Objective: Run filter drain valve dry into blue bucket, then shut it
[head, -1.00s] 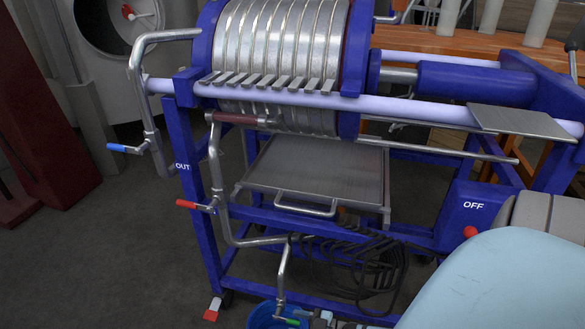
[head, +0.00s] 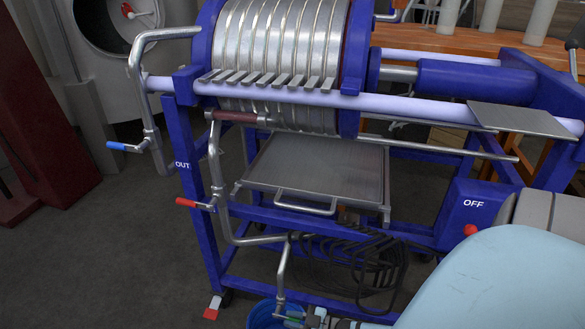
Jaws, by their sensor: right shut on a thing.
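The filter's drain pipe (head: 282,265) runs down at the bottom of the frame to a small valve with a green lever (head: 293,317). The blue bucket (head: 259,316) stands on the floor below the pipe's end, cut off by the frame's bottom edge. My right gripper (head: 303,319) is at the green lever and shut on it, small and partly cut off by the bottom edge. Whether liquid runs from the outlet cannot be seen, nor can the bucket's inside. My left gripper is not in view.
The blue filter frame (head: 205,225) carries metal plates and a drip tray (head: 315,170). A red lever (head: 190,203) and a blue lever (head: 120,147) sit on other pipes. A coiled black hose (head: 365,265) hangs right of the drain pipe. Floor at left is clear.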

